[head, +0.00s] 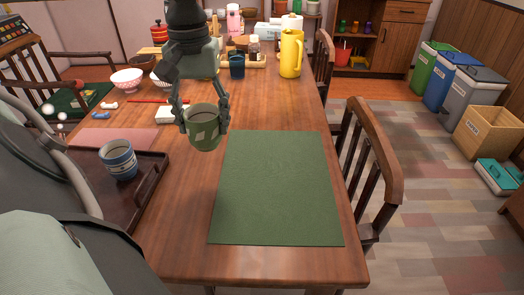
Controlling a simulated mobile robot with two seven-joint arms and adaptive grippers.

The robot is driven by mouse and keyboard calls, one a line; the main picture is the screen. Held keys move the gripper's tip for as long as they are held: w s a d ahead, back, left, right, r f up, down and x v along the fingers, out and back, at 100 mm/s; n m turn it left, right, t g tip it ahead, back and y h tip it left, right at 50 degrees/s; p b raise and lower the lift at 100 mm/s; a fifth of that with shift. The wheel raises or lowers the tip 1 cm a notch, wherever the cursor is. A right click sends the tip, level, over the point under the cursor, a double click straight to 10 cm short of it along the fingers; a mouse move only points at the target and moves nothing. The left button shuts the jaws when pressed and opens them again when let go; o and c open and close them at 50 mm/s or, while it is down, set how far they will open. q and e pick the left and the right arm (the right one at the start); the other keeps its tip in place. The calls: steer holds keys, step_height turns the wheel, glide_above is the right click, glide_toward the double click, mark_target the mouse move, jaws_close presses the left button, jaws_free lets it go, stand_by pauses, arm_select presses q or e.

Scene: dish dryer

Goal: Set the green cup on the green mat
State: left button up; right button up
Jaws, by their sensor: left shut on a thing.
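The green cup (205,137) has a pale leaf-like pattern and is upright. My left gripper (203,118) reaches down from above with a finger on each side of the cup and is shut on it. The cup is just left of the far left corner of the green mat (279,190). It looks held above the table, though the gap under it is hard to judge. The green mat lies flat and bare on the wooden table (180,225). My right gripper is not in view.
A dark tray (140,197) with a blue striped cup (119,160) stands at the left. A pink mat (105,138) lies behind it. Farther back are a yellow pitcher (290,55), a dark blue cup (237,67) and bowls. A chair (372,150) stands along the right edge.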

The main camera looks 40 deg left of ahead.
arm_select(q)
steer(key=w+f, duration=0.1)
steer(key=w+d+f, duration=0.1)
steer(key=w, duration=0.1)
steer(key=shift+f, duration=0.1)
steer(key=shift+w+d+f+b, duration=0.35)
steer(key=shift+w+f, duration=0.8)
steer(key=shift+f, duration=0.2)
steer(key=shift+w+d+f+b, duration=0.2)
steer(key=shift+w+d+f, duration=0.1)
steer(key=shift+w+f, duration=0.9)
steer(key=shift+w+d+f+b, duration=0.35)
steer(key=shift+w+f, duration=0.7)
steer(key=shift+f, duration=0.4)
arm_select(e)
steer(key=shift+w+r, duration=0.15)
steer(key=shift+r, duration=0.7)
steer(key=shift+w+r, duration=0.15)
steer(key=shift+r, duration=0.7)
arm_select(q)
steer(key=o, duration=0.8)
steer(key=shift+f, duration=0.15)
steer(key=o, duration=0.5)
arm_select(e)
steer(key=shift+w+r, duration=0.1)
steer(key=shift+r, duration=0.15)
